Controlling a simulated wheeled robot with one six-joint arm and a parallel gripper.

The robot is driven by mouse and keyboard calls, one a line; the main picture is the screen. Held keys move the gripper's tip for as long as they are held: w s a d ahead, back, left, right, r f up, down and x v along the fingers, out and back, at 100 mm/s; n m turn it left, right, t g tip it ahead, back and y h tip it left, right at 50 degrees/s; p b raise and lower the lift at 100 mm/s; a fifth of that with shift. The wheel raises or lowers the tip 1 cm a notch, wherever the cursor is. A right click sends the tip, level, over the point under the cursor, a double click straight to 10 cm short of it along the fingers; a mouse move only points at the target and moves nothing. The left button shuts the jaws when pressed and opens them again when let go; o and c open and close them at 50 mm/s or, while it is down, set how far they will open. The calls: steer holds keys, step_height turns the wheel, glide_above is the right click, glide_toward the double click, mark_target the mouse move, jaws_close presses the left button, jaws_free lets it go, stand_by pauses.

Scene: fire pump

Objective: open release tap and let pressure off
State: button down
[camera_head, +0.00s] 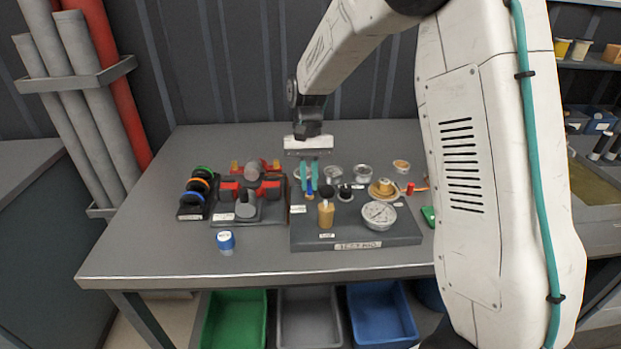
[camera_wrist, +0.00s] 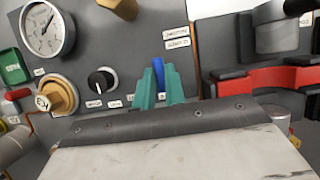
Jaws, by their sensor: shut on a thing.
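A small blue tap lever (camera_head: 309,190) stands on the left part of the grey test panel (camera_head: 345,242). In the wrist view the blue lever (camera_wrist: 158,70) shows upright between my fingertips. My gripper (camera_head: 309,173) points down over the panel, its teal fingers closed on the lever. In the wrist view the gripper (camera_wrist: 159,85) hides the lever's lower part. The round pressure gauge (camera_head: 379,214) is to the right; it also shows in the wrist view (camera_wrist: 46,29). I cannot read its needle value surely.
A brass post (camera_head: 326,213) stands close in front of the gripper. A black knob (camera_wrist: 101,81) and a brass fitting (camera_wrist: 58,96) are near. A red-and-black holder (camera_head: 250,195) and a blue-capped jar (camera_head: 226,242) are left.

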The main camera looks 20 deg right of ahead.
steer(key=shift+s, duration=0.1)
steer(key=c, duration=1.5)
jaws_free()
steer(key=shift+o, duration=0.2)
steer(key=v, duration=0.7)
steer(key=shift+w+r, duration=0.25)
steer(key=shift+r, duration=0.1)
